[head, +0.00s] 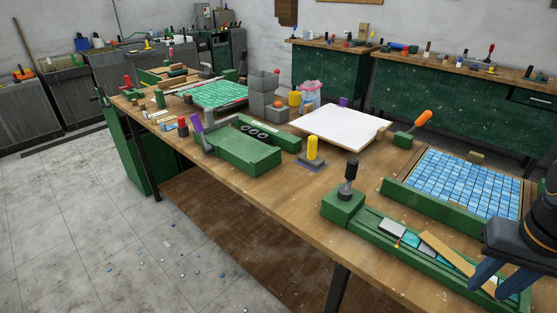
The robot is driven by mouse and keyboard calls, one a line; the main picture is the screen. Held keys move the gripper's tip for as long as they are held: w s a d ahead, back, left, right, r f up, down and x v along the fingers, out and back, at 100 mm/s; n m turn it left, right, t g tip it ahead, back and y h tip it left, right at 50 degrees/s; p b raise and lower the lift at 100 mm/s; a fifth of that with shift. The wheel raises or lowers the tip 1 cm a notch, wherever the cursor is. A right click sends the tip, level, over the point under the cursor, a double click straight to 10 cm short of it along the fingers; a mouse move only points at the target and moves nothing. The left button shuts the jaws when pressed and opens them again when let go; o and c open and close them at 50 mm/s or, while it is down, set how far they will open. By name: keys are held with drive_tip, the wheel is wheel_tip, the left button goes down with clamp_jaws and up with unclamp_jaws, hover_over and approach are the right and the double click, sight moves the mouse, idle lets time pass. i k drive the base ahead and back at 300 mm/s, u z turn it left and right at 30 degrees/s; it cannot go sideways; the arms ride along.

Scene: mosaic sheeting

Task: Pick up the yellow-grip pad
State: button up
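My gripper (488,288) is at the lower right, far to the right of the pad and nearer the camera. Its two blue fingers are spread apart and point down over the end of a green tray. It appears empty, though a wooden strip lies close to the fingers.
The green block (250,155) is left of the pad, a white board (340,128) behind it. A green fixture with a black knob (350,176) stands between pad and gripper. A blue tile sheet (466,183) lies at right. Bare tabletop (290,192) lies in front of the pad.

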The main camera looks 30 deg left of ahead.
sight(309, 158)
drive_tip(key=u, duration=0.3)
drive_tip(key=k, duration=0.45)
drive_tip(key=u, duration=1.35)
drive_tip(key=k, duration=0.8)
drive_tip(key=u, duration=0.75)
drive_tip(key=k, duration=0.35)
drive_tip(key=u, duration=0.55)
drive_tip(key=i, duration=1.65)
drive_tip(key=z, duration=0.65)
drive_tip(key=i, duration=1.35)
drive_tip(key=z, duration=1.6)
drive_tip(key=i, duration=0.85)
drive_tip(key=z, duration=0.95)
